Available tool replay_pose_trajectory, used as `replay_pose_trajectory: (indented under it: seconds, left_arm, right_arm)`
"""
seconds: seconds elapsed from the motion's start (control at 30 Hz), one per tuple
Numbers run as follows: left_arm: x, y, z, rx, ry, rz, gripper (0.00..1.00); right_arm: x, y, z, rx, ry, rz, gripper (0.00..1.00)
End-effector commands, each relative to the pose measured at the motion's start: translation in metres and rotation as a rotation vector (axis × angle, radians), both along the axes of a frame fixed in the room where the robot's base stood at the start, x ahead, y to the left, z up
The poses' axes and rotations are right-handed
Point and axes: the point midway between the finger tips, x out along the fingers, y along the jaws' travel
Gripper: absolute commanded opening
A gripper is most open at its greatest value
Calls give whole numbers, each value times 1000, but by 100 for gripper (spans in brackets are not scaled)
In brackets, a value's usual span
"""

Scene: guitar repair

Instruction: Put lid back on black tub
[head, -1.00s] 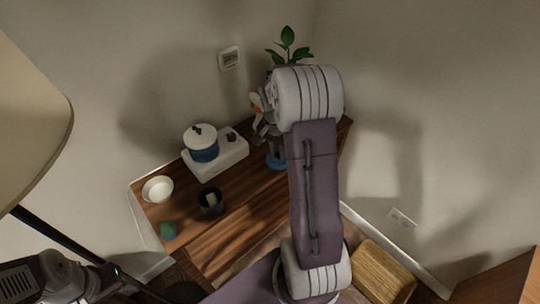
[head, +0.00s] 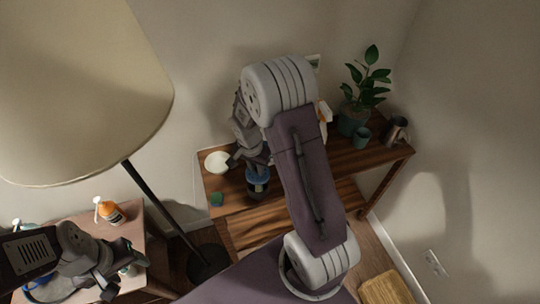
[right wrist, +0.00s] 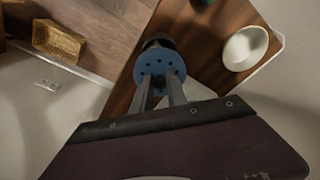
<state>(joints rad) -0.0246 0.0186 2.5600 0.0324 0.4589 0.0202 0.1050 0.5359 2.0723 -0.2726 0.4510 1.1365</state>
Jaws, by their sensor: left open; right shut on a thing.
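My right gripper (head: 256,163) is shut on the blue lid (head: 257,175), a round disc with holes that also shows in the right wrist view (right wrist: 158,64). The lid is directly over the black tub (head: 257,191), close to its rim. Only part of the dark tub (right wrist: 157,40) shows past the lid in the right wrist view, so I cannot tell whether they touch. My left gripper (head: 108,287) is open and empty, low at the left by the pink-topped table, far from the tub.
A white bowl (head: 216,161) and a small green item (head: 217,199) are left of the tub on the wooden table (head: 290,212). A potted plant (head: 355,118), green cup (head: 362,137) and metal jug (head: 397,130) stand at the right. A floor lamp (head: 90,90) rises at the left.

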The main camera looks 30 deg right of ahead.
Motion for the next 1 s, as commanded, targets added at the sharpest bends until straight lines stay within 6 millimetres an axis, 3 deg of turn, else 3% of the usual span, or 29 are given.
replay_pose_trajectory:
  seconds: [0.37,0.8,1.0]
  left_arm:
    - [0,0,-6,0,0,0,60]
    - [0,0,-48,0,0,0,60]
    - [0,0,-54,0,0,0,60]
  right_arm:
    - [1,4,-7,0,0,12,0]
    - [1,4,-58,-1,1,12,0]
    - [1,3,-64,0,0,11,0]
